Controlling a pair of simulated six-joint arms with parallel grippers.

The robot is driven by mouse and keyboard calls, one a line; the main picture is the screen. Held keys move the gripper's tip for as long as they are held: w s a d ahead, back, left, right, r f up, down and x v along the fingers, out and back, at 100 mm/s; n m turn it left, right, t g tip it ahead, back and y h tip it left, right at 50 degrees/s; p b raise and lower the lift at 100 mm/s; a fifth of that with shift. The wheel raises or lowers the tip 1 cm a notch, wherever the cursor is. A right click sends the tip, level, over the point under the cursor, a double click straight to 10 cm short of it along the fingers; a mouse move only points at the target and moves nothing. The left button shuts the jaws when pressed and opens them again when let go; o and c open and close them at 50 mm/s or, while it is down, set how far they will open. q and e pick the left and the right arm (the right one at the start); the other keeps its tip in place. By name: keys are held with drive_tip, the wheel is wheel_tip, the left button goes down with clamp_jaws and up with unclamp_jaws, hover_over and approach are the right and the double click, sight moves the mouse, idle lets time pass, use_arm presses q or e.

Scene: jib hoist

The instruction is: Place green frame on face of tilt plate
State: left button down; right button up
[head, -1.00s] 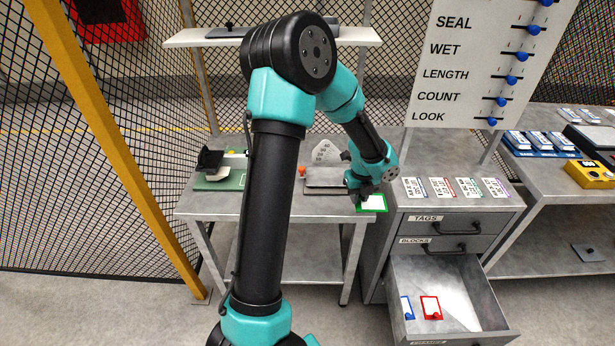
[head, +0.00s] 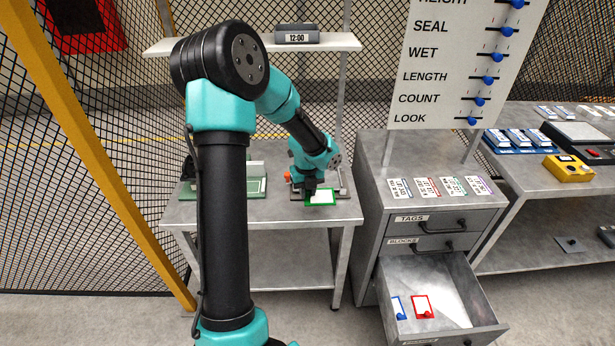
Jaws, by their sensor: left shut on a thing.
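The green frame (head: 321,197) has a white middle and lies about flat in the jaws of my left gripper (head: 311,193). My left gripper is shut on its near-left edge. The frame is over the front part of the tilt plate (head: 297,196), a grey plate on the small metal table. My gripper and the frame hide most of the plate, and I cannot tell whether the frame touches it. My right gripper is not in view.
A green device (head: 240,187) stands left of the plate. An open drawer (head: 455,300) holds a red frame (head: 421,306) and a blue frame (head: 397,307). Several tag cards lie on the cabinet (head: 375,180).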

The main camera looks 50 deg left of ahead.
use_arm(q)
drive_tip(key=w+a, duration=0.6)
drive_tip(key=w+a+f, duration=0.1)
drive_tip(key=w+a, duration=0.1)
drive_tip(key=a, duration=0.2)
drive_tip(key=shift+w+f, duration=0.1)
drive_tip(key=shift+w, duration=0.3)
drive_tip(key=shift+w+a, duration=0.1)
drive_tip(key=shift+w+a+f, duration=0.1)
drive_tip(key=shift+f, duration=1.7)
drive_tip(key=shift+f, duration=0.2)
drive_tip(key=c, duration=1)
unclamp_jaws()
drive_tip(key=shift+r, duration=0.2)
